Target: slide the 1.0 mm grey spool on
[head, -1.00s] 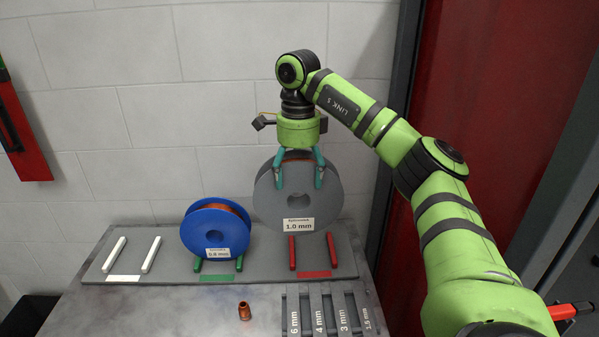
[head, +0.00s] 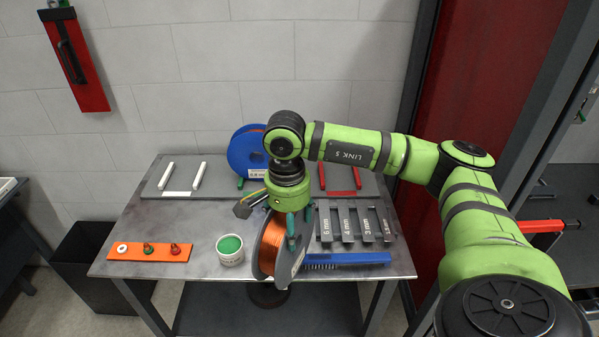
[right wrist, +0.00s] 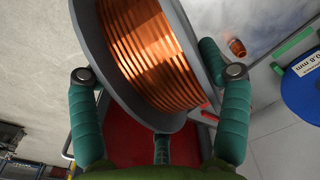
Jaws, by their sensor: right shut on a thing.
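The grey spool (head: 297,250), wound with copper-coloured wire (head: 270,245), is in my right gripper (head: 299,222). It is held on edge, turned with one flange toward the right, over the table's front part. Its label faces away to the right and cannot be read. The red rails (head: 340,178) stand empty at the back of the table. My left gripper is not in view.
A blue spool (head: 240,153) sits at the back. White rails (head: 183,176) are empty. A green-topped tub (head: 230,249), an orange strip (head: 150,251), a slotted rack (head: 346,222) and a blue brush (head: 350,258) surround the spool. A dark bin (head: 85,265) stands left.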

